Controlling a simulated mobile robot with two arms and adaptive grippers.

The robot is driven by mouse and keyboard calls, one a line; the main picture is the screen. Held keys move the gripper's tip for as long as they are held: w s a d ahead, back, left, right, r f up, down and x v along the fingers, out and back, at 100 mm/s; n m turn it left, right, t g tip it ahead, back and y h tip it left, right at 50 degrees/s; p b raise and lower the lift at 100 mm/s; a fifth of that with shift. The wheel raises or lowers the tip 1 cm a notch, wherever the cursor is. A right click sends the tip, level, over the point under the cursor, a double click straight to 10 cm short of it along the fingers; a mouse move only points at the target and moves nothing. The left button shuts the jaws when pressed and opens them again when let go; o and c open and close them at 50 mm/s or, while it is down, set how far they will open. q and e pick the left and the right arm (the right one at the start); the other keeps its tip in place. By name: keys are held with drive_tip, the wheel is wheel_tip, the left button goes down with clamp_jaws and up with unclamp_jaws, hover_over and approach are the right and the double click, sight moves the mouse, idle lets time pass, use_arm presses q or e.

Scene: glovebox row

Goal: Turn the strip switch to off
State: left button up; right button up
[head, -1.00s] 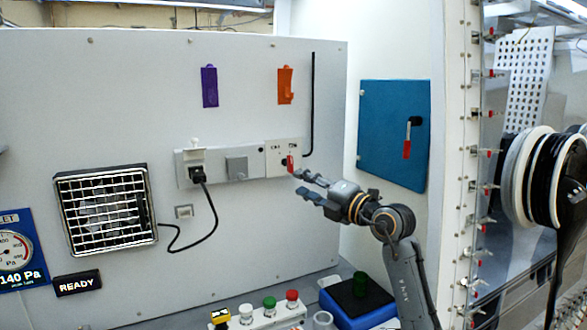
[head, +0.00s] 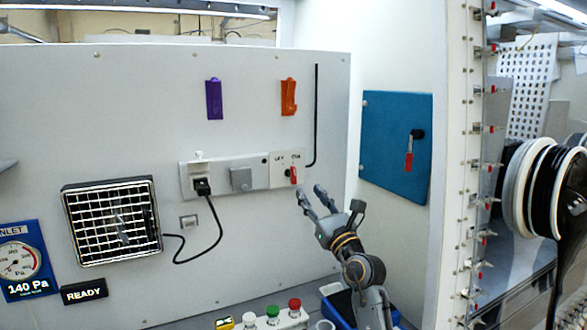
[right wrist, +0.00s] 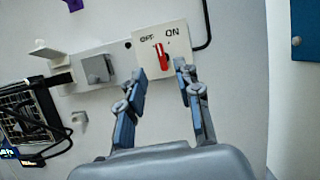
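The strip switch is a small red handle (head: 293,174) on the cream plate (head: 280,163) at the right end of the wall power strip (head: 217,180). In the right wrist view the red handle (right wrist: 162,57) stands nearly upright, leaning slightly, under the words OFF and ON. My right gripper (head: 311,193) is open and empty, just below and right of the switch. In the right wrist view its fingers (right wrist: 163,88) are spread on either side below the handle, apart from it. My left gripper cannot be made out.
A black plug with a cord (head: 203,186) sits in the strip. A blue door (head: 395,140) with a red-tipped handle is farther right. Push buttons (head: 272,315) stand below. A grey tip of unclear kind shows at the left edge.

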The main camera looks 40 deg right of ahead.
sight(295, 172)
drive_tip(key=p+x, duration=0.2)
drive_tip(key=x, duration=0.8)
drive_tip(key=shift+w+r, duration=0.15)
drive_tip(key=shift+w, duration=0.2)
clamp_jaws()
